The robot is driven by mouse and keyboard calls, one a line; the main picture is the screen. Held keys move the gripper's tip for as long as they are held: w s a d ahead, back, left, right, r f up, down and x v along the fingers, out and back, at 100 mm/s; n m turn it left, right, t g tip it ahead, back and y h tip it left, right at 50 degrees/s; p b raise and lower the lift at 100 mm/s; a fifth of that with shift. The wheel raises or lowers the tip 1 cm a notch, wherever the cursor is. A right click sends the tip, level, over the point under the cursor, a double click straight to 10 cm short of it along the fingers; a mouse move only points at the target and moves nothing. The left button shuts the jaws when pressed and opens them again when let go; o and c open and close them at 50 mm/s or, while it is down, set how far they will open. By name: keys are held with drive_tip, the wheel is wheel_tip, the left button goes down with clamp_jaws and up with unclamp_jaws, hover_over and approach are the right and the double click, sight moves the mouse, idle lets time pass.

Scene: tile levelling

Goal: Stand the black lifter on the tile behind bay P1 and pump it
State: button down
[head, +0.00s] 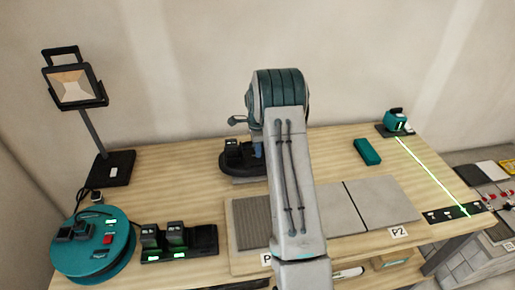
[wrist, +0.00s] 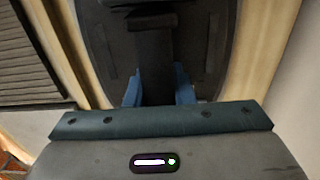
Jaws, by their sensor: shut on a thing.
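The black lifter (head: 238,160) is at the back of the bench in the head view, with a grey edge showing just under its base. Its dark base and upright grip (wrist: 152,62) fill the top of the wrist view. My gripper (wrist: 158,92) is shut on that grip, one blue fingertip on each side. In the head view a blue fingertip shows by the lifter; my arm hides the rest. The P1 label (head: 266,259) is partly hidden by my arm. Behind it lies a ribbed dark grey tile (head: 252,222). Whether the lifter's base is touching or raised I cannot tell.
Plain grey tiles (head: 384,203) lie right of my arm, by the P2 label (head: 398,232). A teal block (head: 367,151) and a laser unit (head: 396,121) with a green line are at right. A lamp (head: 75,90), cable reel (head: 93,245) and charger (head: 180,245) are left.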

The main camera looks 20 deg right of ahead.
drive_tip(key=shift+r, duration=0.1)
drive_tip(key=c, duration=1.2)
unclamp_jaws()
drive_tip(key=shift+o, duration=0.2)
drive_tip(key=shift+s, duration=0.1)
